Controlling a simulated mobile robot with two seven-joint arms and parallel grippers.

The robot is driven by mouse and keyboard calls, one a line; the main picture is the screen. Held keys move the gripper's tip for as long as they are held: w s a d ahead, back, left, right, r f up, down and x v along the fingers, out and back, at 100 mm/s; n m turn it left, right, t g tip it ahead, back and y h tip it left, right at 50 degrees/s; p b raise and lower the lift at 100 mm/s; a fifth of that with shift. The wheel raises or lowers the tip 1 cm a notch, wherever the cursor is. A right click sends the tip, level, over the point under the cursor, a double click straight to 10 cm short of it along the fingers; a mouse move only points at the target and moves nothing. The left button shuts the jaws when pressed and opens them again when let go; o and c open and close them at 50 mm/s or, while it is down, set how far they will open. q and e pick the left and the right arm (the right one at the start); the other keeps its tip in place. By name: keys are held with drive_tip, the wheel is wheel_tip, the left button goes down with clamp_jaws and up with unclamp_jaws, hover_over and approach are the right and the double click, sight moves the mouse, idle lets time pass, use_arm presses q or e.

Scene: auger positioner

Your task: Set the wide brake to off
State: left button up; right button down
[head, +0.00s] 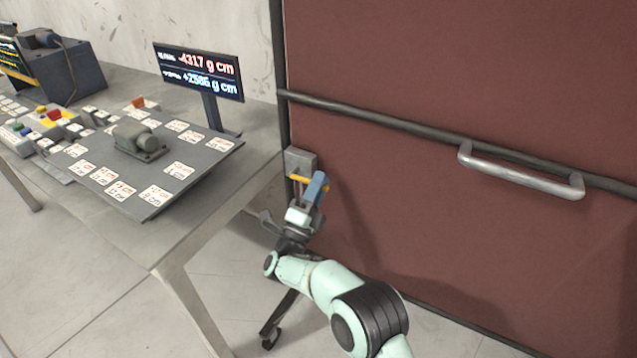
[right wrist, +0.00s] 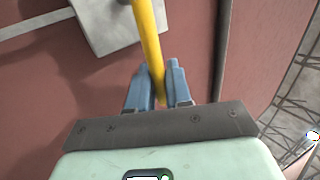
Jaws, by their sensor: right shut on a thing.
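A yellow lever (head: 299,178) sticks out from a grey box (head: 303,158) on the lower left part of the dark red panel; I take it for the brake, though no label on it can be read. My right gripper (head: 317,186) has its blue fingers at the lever. In the right wrist view the yellow lever (right wrist: 149,40) runs down from the grey box (right wrist: 104,22) and passes between the fingertips of the right gripper (right wrist: 158,82), which are shut on it. The fingers hide part of the lever in the head view. My left gripper is not in view.
A grey table (head: 205,232) with a control board (head: 205,152) and several labelled cards stands at the left. A display (head: 199,72) on a post shows numbers. A metal handle (head: 520,172) and a dark rail (head: 400,122) cross the red panel (head: 450,60). Floor is open in front.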

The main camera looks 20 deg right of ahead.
idle(0.5)
drive_tip(key=c, duration=1.2)
unclamp_jaws()
drive_tip(key=shift+a+f, duration=0.1)
drive_tip(key=shift+f, duration=0.05)
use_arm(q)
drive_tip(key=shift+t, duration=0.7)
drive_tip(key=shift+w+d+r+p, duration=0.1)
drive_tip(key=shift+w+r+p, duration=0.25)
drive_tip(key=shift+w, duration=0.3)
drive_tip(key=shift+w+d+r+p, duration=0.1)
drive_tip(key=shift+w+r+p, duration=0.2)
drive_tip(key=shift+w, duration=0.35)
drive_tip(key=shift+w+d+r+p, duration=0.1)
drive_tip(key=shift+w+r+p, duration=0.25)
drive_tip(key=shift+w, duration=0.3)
use_arm(e)
drive_tip(key=shift+v, duration=6.6)
